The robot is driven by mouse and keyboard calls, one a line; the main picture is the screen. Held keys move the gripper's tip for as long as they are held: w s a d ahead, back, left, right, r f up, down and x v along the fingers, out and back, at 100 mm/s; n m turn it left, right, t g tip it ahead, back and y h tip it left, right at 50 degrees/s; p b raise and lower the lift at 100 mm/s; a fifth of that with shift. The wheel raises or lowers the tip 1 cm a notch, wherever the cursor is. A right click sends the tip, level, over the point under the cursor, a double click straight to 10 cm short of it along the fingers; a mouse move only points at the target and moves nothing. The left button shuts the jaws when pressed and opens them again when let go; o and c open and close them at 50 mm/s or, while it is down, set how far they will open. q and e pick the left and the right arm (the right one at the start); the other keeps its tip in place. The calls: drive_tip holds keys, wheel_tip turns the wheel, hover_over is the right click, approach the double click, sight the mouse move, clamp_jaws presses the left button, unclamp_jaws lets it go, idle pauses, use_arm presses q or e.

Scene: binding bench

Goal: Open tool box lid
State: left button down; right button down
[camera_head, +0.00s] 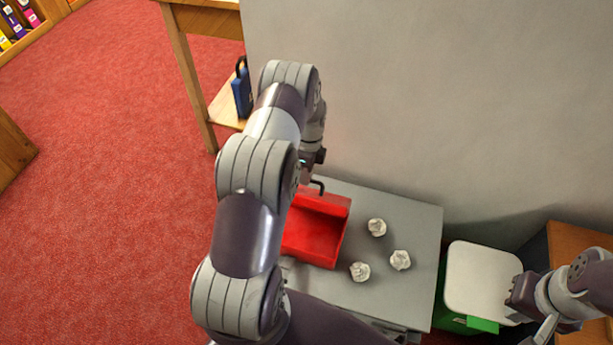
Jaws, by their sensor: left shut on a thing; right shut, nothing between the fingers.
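The red tool box (312,238) sits on the grey bench top, partly hidden behind my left arm. Its inside shows from above. Its lid (322,203) stands raised along the far side, with a dark handle (319,186) at its top edge. My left gripper (309,176) is at the lid's far edge, by the handle, and is shut on the lid; the exact contact is hard to see. My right gripper (541,331) is shut and empty at the lower right, away from the box, beside the bin.
Three crumpled paper balls (377,227) lie on the grey bench (415,215) right of the box. A green bin with a white top (482,280) stands right of the bench. A grey wall rises behind. A wooden table with a blue object (242,92) stands at the back left.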

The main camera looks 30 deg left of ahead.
use_arm(q)
drive_tip(key=shift+w+a+f+b, duration=0.2)
drive_tip(key=shift+w+f+b, duration=0.35)
drive_tip(key=shift+w+f, duration=0.25)
drive_tip(key=shift+w+a, duration=0.15)
drive_tip(key=shift+w, duration=0.4)
drive_tip(key=shift+w+a+f+p, duration=0.2)
drive_tip(key=shift+w+f, duration=0.1)
drive_tip(key=shift+w, duration=0.2)
drive_tip(key=shift+w+a+f+p, duration=0.15)
drive_tip(key=shift+w+f, duration=0.1)
drive_tip(key=shift+w, duration=0.2)
drive_tip(key=shift+d+f, duration=0.1)
drive_tip(key=c, duration=1.2)
unclamp_jaws()
drive_tip(key=shift+w+f, duration=0.1)
drive_tip(key=shift+o, duration=0.2)
drive_tip(key=shift+w, duration=0.2)
drive_tip(key=shift+r, duration=0.25)
